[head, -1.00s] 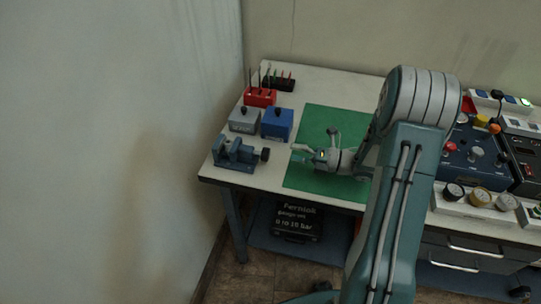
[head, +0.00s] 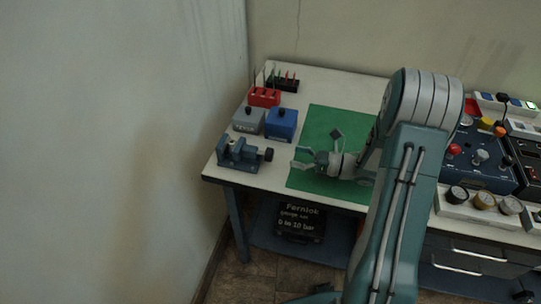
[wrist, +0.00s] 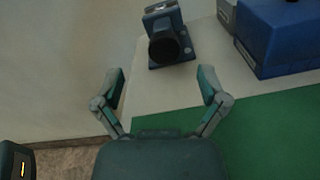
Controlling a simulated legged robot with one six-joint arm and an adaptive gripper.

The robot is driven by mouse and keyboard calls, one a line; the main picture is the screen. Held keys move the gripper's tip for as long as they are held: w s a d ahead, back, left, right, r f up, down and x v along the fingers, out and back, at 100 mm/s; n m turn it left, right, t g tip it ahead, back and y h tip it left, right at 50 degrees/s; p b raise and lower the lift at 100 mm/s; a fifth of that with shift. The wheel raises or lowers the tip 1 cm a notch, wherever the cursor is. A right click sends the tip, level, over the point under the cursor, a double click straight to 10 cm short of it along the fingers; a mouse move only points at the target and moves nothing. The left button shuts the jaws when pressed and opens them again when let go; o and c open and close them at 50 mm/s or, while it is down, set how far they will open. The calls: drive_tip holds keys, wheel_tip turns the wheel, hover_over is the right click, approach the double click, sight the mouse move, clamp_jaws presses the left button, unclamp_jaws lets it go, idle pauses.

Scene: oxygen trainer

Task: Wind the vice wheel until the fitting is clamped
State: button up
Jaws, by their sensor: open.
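The blue vice (head: 238,153) stands at the left front corner of the bench. Its dark round wheel (head: 268,154) is on the vice's right side. In the wrist view the vice (wrist: 166,20) is ahead at the top, with the dark wheel (wrist: 165,47) facing me. My gripper (head: 297,158) is to the right of the wheel, apart from it, over the left edge of the green mat. In the wrist view my gripper (wrist: 162,88) has its two fingers wide apart with nothing between them. I cannot make out a fitting in the vice jaws.
A grey box (head: 248,120) and a blue box (head: 281,123) stand behind the vice. A red holder (head: 264,96) is further back. Panels with knobs and gauges (head: 484,200) are at right.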

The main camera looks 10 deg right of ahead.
sight(271, 156)
drive_tip(key=shift+w+a+f, duration=0.1)
drive_tip(key=shift+a+f, duration=0.1)
drive_tip(key=shift+f, duration=0.4)
drive_tip(key=shift+w+a+f, duration=0.1)
drive_tip(key=shift+a+f, duration=0.1)
drive_tip(key=shift+f, duration=0.4)
drive_tip(key=x, duration=0.6)
drive_tip(key=shift+w+a, duration=0.15)
drive_tip(key=shift+a, duration=0.2)
drive_tip(key=shift+d, duration=0.1)
drive_tip(key=c, duration=1.1)
